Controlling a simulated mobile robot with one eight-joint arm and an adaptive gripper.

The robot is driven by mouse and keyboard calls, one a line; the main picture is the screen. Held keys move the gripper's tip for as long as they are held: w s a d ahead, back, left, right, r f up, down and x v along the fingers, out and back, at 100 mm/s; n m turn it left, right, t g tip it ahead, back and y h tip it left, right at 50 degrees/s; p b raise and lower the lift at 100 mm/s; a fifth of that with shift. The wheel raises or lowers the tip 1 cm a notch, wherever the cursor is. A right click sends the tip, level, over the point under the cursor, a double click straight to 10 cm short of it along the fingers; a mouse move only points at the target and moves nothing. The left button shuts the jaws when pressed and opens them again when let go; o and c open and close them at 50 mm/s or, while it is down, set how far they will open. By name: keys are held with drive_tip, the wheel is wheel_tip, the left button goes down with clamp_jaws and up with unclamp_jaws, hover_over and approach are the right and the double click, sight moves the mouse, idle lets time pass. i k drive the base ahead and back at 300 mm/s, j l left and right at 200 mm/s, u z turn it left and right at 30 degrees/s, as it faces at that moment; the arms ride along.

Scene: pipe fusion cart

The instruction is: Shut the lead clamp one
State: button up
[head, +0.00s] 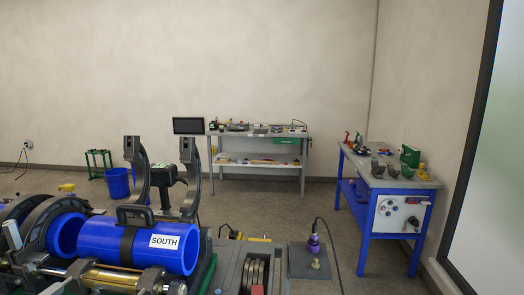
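A pipe fusion machine fills the lower left of the head view. A blue pipe (98,238) labelled SOUTH lies in it, with a dark band and handle (134,212) around it. Two dark curved clamp halves stand raised and open, one on the left (141,178) and one on the right (191,175). Further left, dark curved clamps (40,221) arch over another blue pipe piece (66,234). No label shows which clamp is lead clamp one. The clamps' lower parts are partly hidden by the pipe. My gripper is not in view.
Brass-coloured rods (112,277) run along the machine's front. A grey block (252,268) and a plate with a purple-topped tool (314,243) are to the right. A blue bench (386,205) stands right, a grey workbench (258,146) behind. Floor between them is clear.

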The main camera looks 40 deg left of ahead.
sight(135, 153)
drive_tip(key=i+l+z, duration=0.8)
drive_tip(key=i+j+u, duration=0.25)
drive_tip(key=u, duration=0.2)
drive_tip(key=i+u, duration=1.1)
drive_tip(key=u, duration=0.2)
drive_tip(key=i+j+u, duration=0.1)
drive_tip(key=i+u, duration=0.2)
drive_tip(key=u, duration=0.15)
drive_tip(key=i+u, duration=0.4)
drive_tip(key=i+l+u, duration=0.15)
drive_tip(key=u, duration=0.3)
drive_tip(key=i+l+u, duration=0.3)
drive_tip(key=u, duration=0.15)
drive_tip(key=i+l+u, duration=0.45)
drive_tip(key=k+j, duration=0.1)
drive_tip(key=j, duration=0.05)
